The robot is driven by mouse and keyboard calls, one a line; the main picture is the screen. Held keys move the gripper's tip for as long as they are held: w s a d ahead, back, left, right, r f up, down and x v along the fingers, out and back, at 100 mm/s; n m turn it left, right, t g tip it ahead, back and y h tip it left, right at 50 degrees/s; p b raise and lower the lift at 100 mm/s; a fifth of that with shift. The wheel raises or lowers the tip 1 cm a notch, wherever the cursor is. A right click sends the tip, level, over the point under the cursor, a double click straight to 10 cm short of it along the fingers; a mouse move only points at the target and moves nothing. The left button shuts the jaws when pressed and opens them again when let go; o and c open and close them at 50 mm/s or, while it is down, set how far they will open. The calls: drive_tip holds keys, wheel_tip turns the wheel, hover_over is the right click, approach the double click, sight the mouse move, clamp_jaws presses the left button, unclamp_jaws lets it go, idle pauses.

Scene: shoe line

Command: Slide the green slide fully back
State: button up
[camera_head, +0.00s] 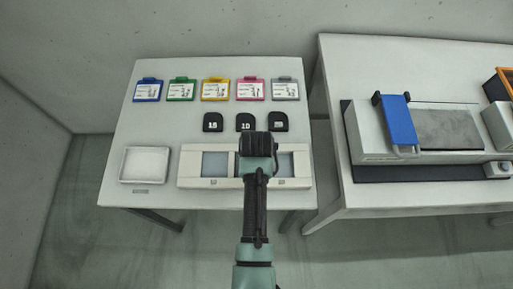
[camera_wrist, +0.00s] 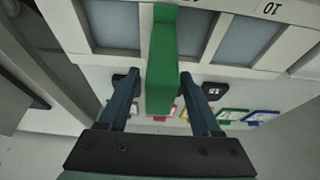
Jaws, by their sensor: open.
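The green slide (camera_wrist: 162,62) shows in the wrist view as a tall green block over the bar between two grey-blue windows of a white frame. My gripper (camera_wrist: 160,78) is open, with one dark blue finger on each side of the green slide. Gaps show between the fingers and the slide, so it is not gripped.
Three black tags (camera_head: 213,122) lie behind the frame. A row of coloured cards (camera_head: 181,90) lies farther back. A white tray (camera_head: 145,182) is on the left. A second table at right holds a machine with a blue flap (camera_head: 397,122). Bare tabletop lies around the tags.

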drive_tip(key=shift+w+f, duration=0.1)
drive_tip(key=shift+f, duration=0.15)
drive_tip(key=shift+c, duration=0.3)
clamp_jaws()
idle(1.0)
